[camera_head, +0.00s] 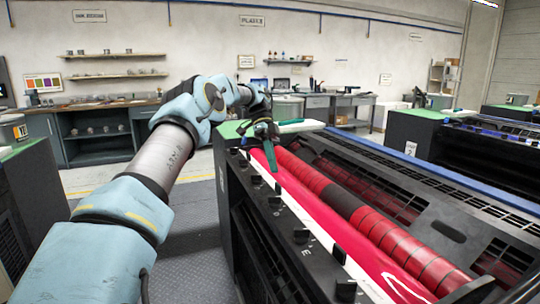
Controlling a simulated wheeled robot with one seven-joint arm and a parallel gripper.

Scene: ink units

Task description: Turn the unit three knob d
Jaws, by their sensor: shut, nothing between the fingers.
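The near ink unit (232,212) is a dark machine with red rollers. A row of small black knobs runs along its left edge. The nearest knob (345,290) is large at the bottom, another knob (300,236) stands beside a letter that looks like E, and a further knob (275,203) is beyond it. The other letters are too small to read, so I cannot tell which knob is d.
A red ink trough (330,226) lies right beside the knob row. Another ink unit (440,150) stands at the right behind a blue rail, and part of one (20,200) shows at the left. A workbench (100,110) lines the back wall. Grey floor lies between the units.

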